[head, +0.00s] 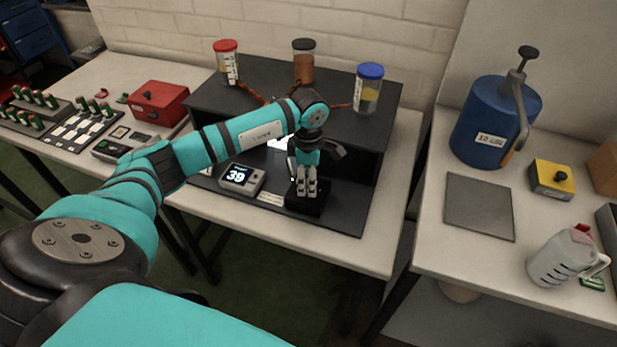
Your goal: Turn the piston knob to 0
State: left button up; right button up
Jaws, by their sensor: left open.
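My left arm reaches in from the left, and its open gripper (306,190) points down at a black block (305,207) on the dark bench mat. The fingers overlap the block in the picture, and I cannot tell if they touch it. No knob shows clearly there; the gripper hides part of that spot. A small grey display (238,178) left of the gripper reads 39. A yellow box with a black knob on top (552,179) is on the right table, near a blue cylinder (488,120) with a lever. Which knob is the piston knob is not readable. My right gripper is out of view.
A dark shelf (350,100) behind my gripper carries jars with red (228,62), black (303,60) and blue (369,88) lids. A grey plate (479,207) and a white jug (564,257) are on the right table. A gap separates the two tables.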

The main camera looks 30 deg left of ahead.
pick_arm(q)
jog(key=shift+f, duration=0.5)
grip_shut()
